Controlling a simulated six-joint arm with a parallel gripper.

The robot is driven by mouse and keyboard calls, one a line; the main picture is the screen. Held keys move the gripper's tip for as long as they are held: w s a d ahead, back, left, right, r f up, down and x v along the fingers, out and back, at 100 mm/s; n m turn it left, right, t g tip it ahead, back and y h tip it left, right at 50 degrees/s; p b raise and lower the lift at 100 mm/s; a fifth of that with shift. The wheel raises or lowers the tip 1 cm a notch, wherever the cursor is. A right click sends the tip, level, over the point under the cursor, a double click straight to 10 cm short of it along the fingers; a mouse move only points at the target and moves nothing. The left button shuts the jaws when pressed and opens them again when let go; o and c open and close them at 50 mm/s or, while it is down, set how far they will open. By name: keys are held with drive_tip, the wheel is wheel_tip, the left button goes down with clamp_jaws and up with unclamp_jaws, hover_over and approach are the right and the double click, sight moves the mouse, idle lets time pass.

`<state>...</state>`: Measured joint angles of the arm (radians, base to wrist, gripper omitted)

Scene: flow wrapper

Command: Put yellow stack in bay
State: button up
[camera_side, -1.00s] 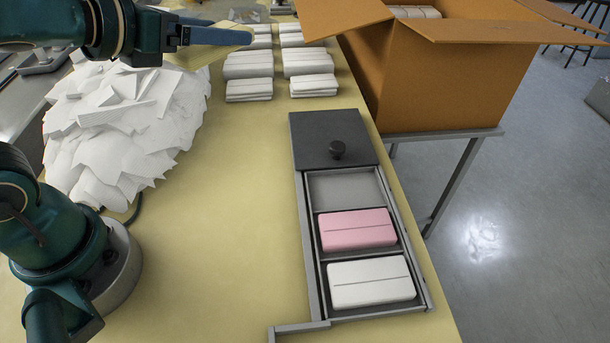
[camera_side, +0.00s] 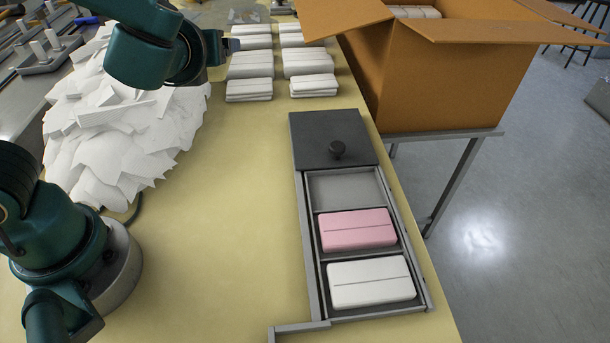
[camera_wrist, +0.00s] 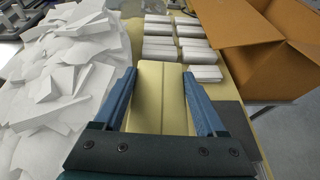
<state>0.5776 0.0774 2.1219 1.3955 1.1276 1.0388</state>
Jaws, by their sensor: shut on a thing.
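My gripper (camera_wrist: 160,101) is shut on a yellow stack (camera_wrist: 158,82), which sits between its two blue fingers in the wrist view. In the side view my gripper (camera_side: 234,44) is at the top, by the rows of white stacks, and the yellow stack is hidden there. The tray (camera_side: 306,250) on the table has a row of bays. The far bay (camera_side: 345,188) is open and empty. The middle bay holds a pink stack (camera_side: 357,230) and the near bay holds a white stack (camera_side: 371,281). A dark lid with a knob (camera_side: 318,130) covers the tray's far end.
A heap of loose white sheets (camera_side: 125,140) lies on the left. Several white stacks (camera_side: 250,90) stand in two rows at the back. An open cardboard box (camera_side: 440,85) stands at the back right. The yellow tabletop (camera_side: 225,200) left of the tray is clear.

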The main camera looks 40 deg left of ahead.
hover_over(239, 158)
wheel_tip(239, 158, down, 10)
drive_tip(key=r, duration=0.1)
drive_tip(key=shift+n+g+y, duration=0.3)
drive_tip(key=shift+n, duration=0.1)
drive_tip(key=shift+f, duration=5.3)
drive_tip(key=shift+f, duration=0.1)
drive_tip(key=o, duration=1.4)
